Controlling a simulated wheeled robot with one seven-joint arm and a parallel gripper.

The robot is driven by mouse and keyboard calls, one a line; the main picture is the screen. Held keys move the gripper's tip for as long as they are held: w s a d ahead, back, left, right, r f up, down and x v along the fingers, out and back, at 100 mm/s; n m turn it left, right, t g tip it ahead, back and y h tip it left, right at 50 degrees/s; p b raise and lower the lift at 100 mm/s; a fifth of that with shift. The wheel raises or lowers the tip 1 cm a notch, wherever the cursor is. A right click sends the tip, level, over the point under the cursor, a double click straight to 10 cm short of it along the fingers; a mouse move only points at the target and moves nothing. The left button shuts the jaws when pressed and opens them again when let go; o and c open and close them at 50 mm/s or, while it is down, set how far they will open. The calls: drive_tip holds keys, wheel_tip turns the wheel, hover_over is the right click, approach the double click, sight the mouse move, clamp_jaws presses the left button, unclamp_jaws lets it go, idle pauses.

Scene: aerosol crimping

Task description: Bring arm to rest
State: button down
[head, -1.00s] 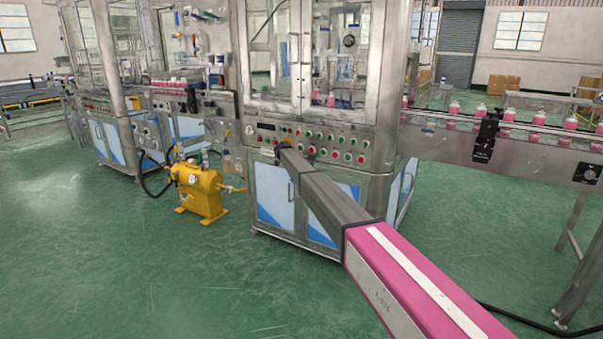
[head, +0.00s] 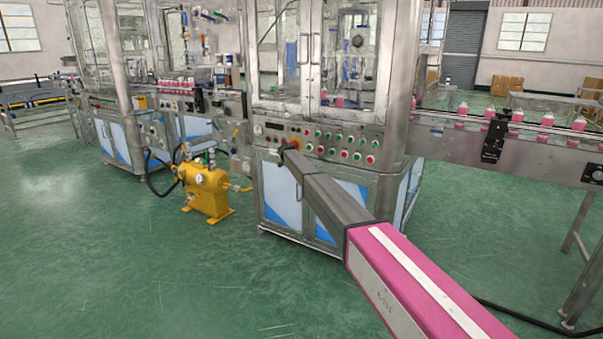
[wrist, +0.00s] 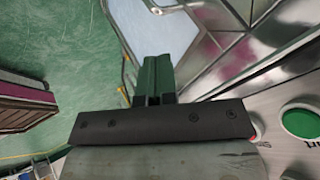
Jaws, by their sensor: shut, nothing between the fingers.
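My arm reaches out from the lower right of the head view toward the front of the steel crimping machine (head: 330,110). Its far end is in front of the machine's button panel (head: 335,148). In the wrist view my gripper (wrist: 155,70) is shut with its two fingers together and nothing between them. Below the fingers in that view is the dark gripper body. A green button (wrist: 303,122) shows close at the right of the wrist view. Whether the fingers touch the machine cannot be told.
A yellow pump unit (head: 207,192) with hoses stands on the floor left of the machine. A conveyor (head: 520,157) carrying pink-filled bottles runs off to the right. A second machine (head: 120,145) stands at the far left. The green floor (head: 110,260) at front left is clear.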

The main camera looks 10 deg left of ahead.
drive_tip(key=w+a+v, duration=0.1)
drive_tip(key=v, duration=0.7)
drive_tip(key=s+d+f+n+g+y, duration=0.1)
drive_tip(key=s+d+f+n, duration=0.2)
drive_tip(key=s+d+f, duration=0.7)
drive_tip(key=s+d+r+n+g, duration=0.1)
drive_tip(key=s+d+n, duration=0.2)
drive_tip(key=s+d, duration=0.8)
drive_tip(key=s+d+f+n+g+y, duration=0.1)
drive_tip(key=s+d+f+n, duration=0.3)
drive_tip(key=d, duration=1.3)
drive_tip(key=s+d+f+n+y, duration=0.1)
drive_tip(key=s+d+n, duration=0.1)
drive_tip(key=s+d, duration=0.4)
drive_tip(key=s+d+f+n+g+y, duration=0.1)
drive_tip(key=s+d+n, duration=0.2)
drive_tip(key=s+d, duration=0.4)
drive_tip(key=s+d+f+n+g+y, duration=0.1)
drive_tip(key=s+d, duration=0.5)
drive_tip(key=s, duration=1.4)
drive_tip(key=shift+s+d+f+n, duration=0.25)
drive_tip(key=shift+d+f+n, duration=0.1)
drive_tip(key=shift+f+n, duration=0.35)
drive_tip(key=shift+r, duration=0.1)
